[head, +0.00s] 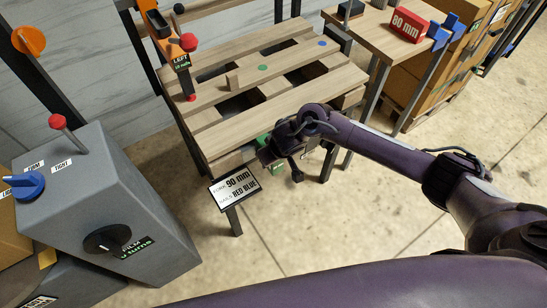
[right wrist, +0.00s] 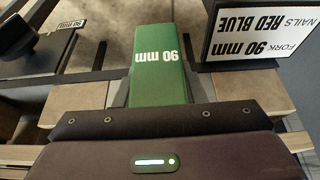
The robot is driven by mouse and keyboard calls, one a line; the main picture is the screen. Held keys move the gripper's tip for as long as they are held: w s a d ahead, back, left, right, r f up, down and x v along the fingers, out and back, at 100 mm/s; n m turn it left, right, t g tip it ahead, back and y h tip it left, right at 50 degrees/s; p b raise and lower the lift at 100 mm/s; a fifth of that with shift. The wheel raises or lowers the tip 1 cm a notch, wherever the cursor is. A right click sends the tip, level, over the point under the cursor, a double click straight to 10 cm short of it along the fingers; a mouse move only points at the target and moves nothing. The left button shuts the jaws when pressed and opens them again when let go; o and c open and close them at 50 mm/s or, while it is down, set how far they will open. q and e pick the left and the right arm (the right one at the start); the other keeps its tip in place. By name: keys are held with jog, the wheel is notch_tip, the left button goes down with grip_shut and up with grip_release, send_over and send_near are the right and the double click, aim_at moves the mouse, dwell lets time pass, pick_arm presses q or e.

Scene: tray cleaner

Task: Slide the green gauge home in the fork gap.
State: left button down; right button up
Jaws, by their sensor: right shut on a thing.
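The green gauge (right wrist: 158,78), marked 90 mm, is in my right gripper (right wrist: 160,112) in the right wrist view. Wooden blocks (right wrist: 72,108) stand on either side of it, and it points between them. I cannot tell how deep it sits in the fork gap. In the head view my right gripper (head: 275,150) is at the near edge of the wooden pallet (head: 222,132), with a little of the green gauge (head: 263,140) showing; the gripper hides most of it. My left gripper is not in view.
A sign (head: 235,186) reading fork 90 mm, nails red blue stands close to the gripper. A grey control box (head: 105,205) is at left. A side table holds a red 80 mm gauge (head: 408,25) and a blue piece (head: 446,32).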

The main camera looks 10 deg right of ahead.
jog(key=shift+w+a, duration=0.1)
jog(key=shift+w, duration=0.1)
jog(key=o, duration=1.3)
jog(key=shift+s, duration=0.1)
jog(key=p+v, duration=0.2)
jog(key=v, duration=0.5)
jog(key=shift+s+r, duration=0.1)
jog(key=shift+r, duration=0.3)
